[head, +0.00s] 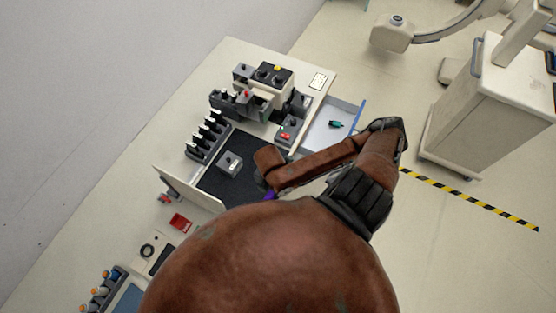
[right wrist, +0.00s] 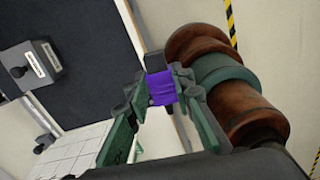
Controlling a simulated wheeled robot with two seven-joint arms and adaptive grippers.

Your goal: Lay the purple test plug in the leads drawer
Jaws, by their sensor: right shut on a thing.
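The purple test plug (right wrist: 162,88) is held between the fingertips of my right gripper (right wrist: 160,92) in the right wrist view. Its dark end points away from the gripper. In the head view only a bit of purple (head: 270,196) shows beside my right arm, which hides most of that gripper, near the right edge of the dark mat. An open drawer (head: 347,112) with a pale inside and a blue front edge sticks out from the right side of the bench. A small green plug (head: 336,125) lies in it. My left gripper is not in view.
On the bench stand a grey block (head: 229,162) on the dark mat (head: 217,183), a row of black-topped holders (head: 207,138), and a grey box with a red part (head: 287,132) close to the drawer. A white wheeled machine (head: 470,110) stands on the floor at right.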

